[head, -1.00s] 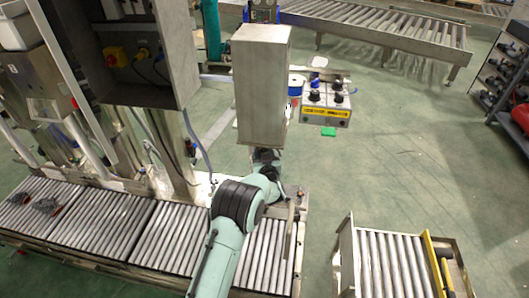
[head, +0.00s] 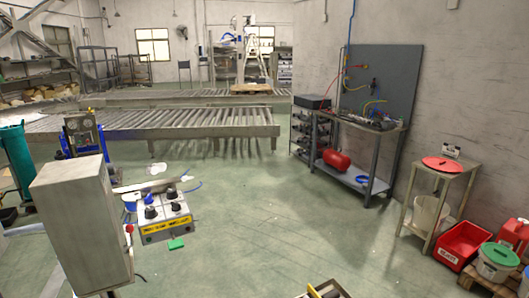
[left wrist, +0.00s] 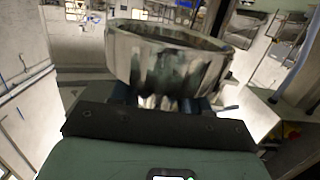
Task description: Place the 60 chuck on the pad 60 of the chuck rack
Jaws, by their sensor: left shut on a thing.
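In the left wrist view a wide, round metal chuck (left wrist: 168,68), grey and stained with an open top, is held in front of my left gripper (left wrist: 172,100). The jaws are shut on its narrower lower part and mostly hidden behind the dark gripper plate. No size mark can be read on the chuck. Neither gripper shows in the head view.
A tall grey cabinet (head: 82,225) stands left of the rack, partly blocking the view. A green item (head: 176,244) is below the rack. Roller conveyors (head: 160,122) cross behind. The middle floor is clear.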

